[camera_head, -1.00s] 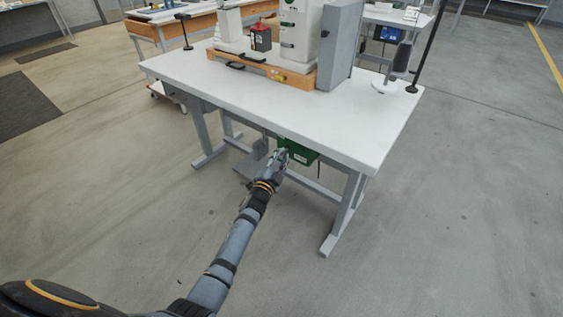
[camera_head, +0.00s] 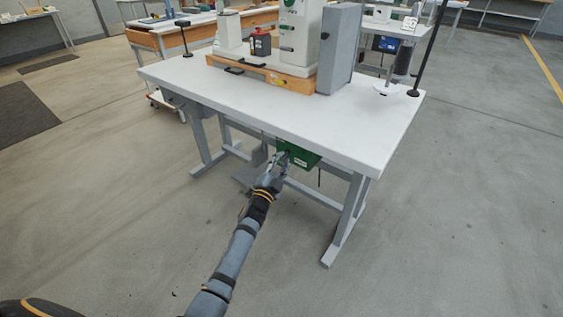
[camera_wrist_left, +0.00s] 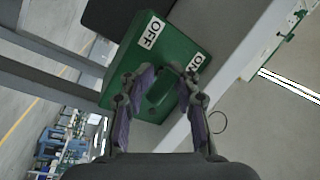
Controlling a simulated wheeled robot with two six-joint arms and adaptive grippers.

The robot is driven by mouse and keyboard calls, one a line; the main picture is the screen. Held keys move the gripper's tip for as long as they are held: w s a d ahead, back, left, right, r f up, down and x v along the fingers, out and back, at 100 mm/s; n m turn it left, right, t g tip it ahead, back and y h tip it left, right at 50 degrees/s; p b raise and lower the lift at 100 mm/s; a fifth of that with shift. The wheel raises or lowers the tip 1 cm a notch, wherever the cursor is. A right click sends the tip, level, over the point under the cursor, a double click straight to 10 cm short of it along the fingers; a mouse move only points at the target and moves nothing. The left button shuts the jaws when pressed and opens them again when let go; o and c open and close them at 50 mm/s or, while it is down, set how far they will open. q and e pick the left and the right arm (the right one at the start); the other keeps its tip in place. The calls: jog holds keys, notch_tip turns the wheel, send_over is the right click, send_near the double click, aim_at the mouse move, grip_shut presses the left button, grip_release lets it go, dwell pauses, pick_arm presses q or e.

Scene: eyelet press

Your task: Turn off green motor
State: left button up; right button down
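The green motor (camera_head: 299,154) is a green box under the front edge of the white table. In the left wrist view its face (camera_wrist_left: 182,52) shows an OFF label (camera_wrist_left: 151,32) and an ON label (camera_wrist_left: 197,63), with the picture tilted. A green switch piece (camera_wrist_left: 160,94) stands out from the face below the labels. My left gripper (camera_head: 276,162) is at the front of the box. In the wrist view its two fingers (camera_wrist_left: 168,84) are apart, one on each side of the switch piece. I cannot tell whether they touch it. My right gripper is in neither view.
The white table (camera_head: 222,97) carries a press machine (camera_head: 298,38) on a wooden base. The tabletop edge is just above my left gripper. Grey table legs (camera_head: 346,215) and a foot pedal (camera_head: 243,180) are close below. The floor in front is clear.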

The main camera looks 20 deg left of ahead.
pick_arm(q)
jog(key=o, duration=0.4)
jog(key=shift+f, duration=0.1)
jog(key=s, duration=0.4)
jog(key=s+f, duration=0.1)
jog(key=s, duration=0.3)
jog(key=s+a, duration=0.1)
jog(key=s, duration=0.2)
jog(key=shift+s+f, duration=0.4)
